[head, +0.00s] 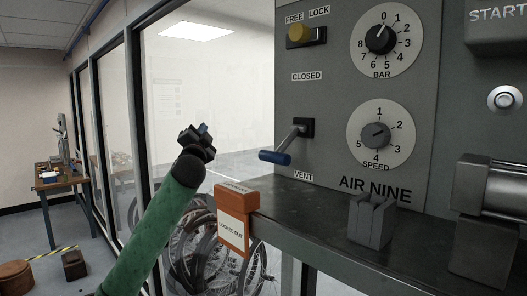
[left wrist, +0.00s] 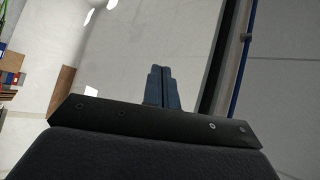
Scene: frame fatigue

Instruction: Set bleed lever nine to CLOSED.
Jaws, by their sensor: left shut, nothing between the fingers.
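The bleed lever (head: 276,157) is on the grey panel marked AIR NINE in the head view. Its blue handle sticks out to the left and slightly down, between the CLOSED label (head: 307,76) above and the VENT label (head: 303,176) below. My left gripper (head: 203,129) is to the left of the lever and a little higher, apart from it, in front of the glass. Its blue fingers (left wrist: 163,88) are together and empty in the left wrist view. My right gripper is not in view.
An orange LOCKED OUT tag block (head: 236,217) hangs at the shelf's left edge, below the lever. A grey bracket (head: 371,220) stands on the dark shelf (head: 310,212).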

